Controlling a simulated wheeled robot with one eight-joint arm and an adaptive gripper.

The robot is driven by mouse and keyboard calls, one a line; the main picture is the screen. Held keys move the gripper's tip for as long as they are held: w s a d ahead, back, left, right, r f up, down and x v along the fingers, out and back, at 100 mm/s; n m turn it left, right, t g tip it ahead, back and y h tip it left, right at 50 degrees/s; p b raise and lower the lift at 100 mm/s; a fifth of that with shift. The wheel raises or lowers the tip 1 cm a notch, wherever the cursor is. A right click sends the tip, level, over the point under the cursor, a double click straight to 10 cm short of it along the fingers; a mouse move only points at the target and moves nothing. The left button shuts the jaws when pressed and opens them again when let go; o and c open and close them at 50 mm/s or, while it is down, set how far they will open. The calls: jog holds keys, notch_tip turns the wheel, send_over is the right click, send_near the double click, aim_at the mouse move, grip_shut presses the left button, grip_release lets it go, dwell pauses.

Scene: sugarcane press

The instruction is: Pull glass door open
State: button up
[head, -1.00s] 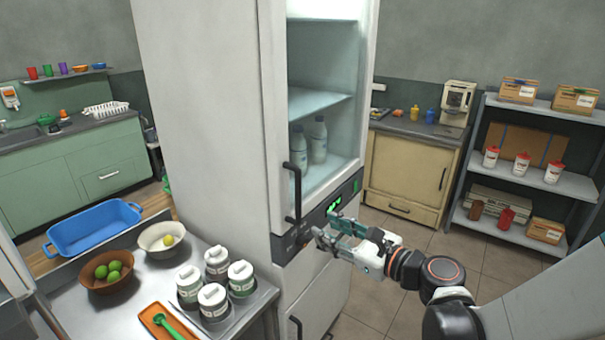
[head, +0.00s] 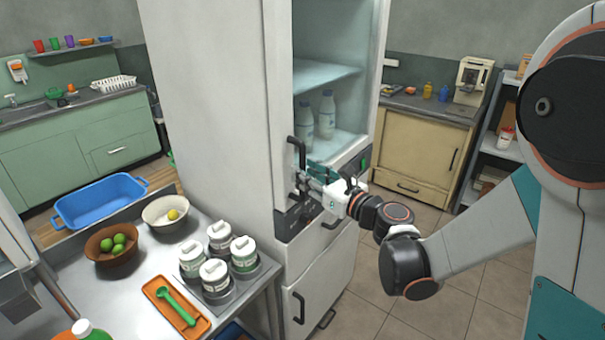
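The tall white fridge (head: 200,90) stands in the middle of the head view. Its glass door (head: 279,110) has a white frame and looks closed; bottles and shelves show through it. A black vertical handle (head: 291,150) is on the door's left side. My gripper (head: 302,178), with teal and grey fingers, is at the lower part of this handle. The fingertips overlap the handle in the picture, and I cannot tell whether they grip it. The lower end of the handle is partly hidden by the fingers.
A steel table (head: 140,275) at the left front holds white jars (head: 214,275), an orange tray (head: 165,305), and bowls, close to the fridge's side. A beige cabinet (head: 410,150) and shelves stand behind right. Tiled floor is free in front of the fridge.

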jog(key=shift+x, duration=1.15)
grip_shut()
